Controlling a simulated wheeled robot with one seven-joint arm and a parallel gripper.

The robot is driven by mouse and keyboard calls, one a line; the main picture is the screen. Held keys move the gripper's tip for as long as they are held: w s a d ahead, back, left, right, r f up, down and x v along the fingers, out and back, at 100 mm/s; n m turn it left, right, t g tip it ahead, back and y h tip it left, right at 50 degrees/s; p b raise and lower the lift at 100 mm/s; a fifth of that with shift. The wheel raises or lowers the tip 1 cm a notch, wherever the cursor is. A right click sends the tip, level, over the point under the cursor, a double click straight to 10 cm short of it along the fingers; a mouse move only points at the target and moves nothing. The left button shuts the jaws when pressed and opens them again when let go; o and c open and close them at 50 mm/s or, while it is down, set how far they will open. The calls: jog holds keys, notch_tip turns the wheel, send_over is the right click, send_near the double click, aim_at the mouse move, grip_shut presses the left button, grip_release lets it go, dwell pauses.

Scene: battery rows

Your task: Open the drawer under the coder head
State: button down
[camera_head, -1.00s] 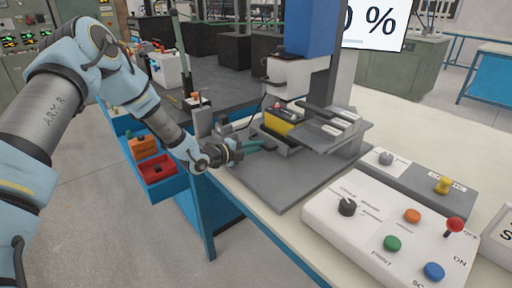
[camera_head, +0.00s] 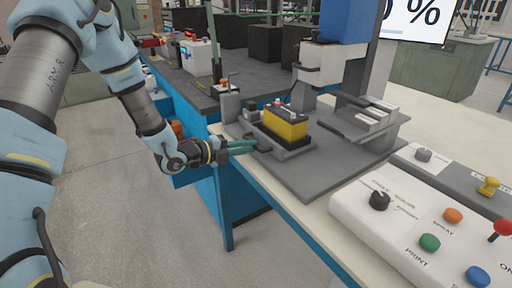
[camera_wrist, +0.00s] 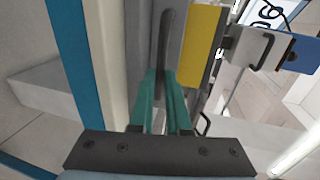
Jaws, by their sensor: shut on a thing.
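The coder head (camera_head: 332,62) is a white block under a blue housing on a grey column. The drawer (camera_head: 292,153), a low grey tray, is out from under the head toward the left.
A white control panel (camera_head: 405,218) with coloured buttons and a knob stands at the right on the cream bench. A blue-sided bench (camera_head: 205,184) with dark top is behind my gripper. The floor (camera_head: 130,225) at the left is open.

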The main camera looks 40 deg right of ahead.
jog(key=c, duration=1.2)
grip_release()
jog(key=shift+o, duration=0.2)
jog(key=b+v, duration=0.2)
jog(key=v, duration=0.8)
jog(key=shift+a+b, duration=0.3)
jog(key=shift+a, duration=0.1)
jog(key=shift+w, duration=0.1)
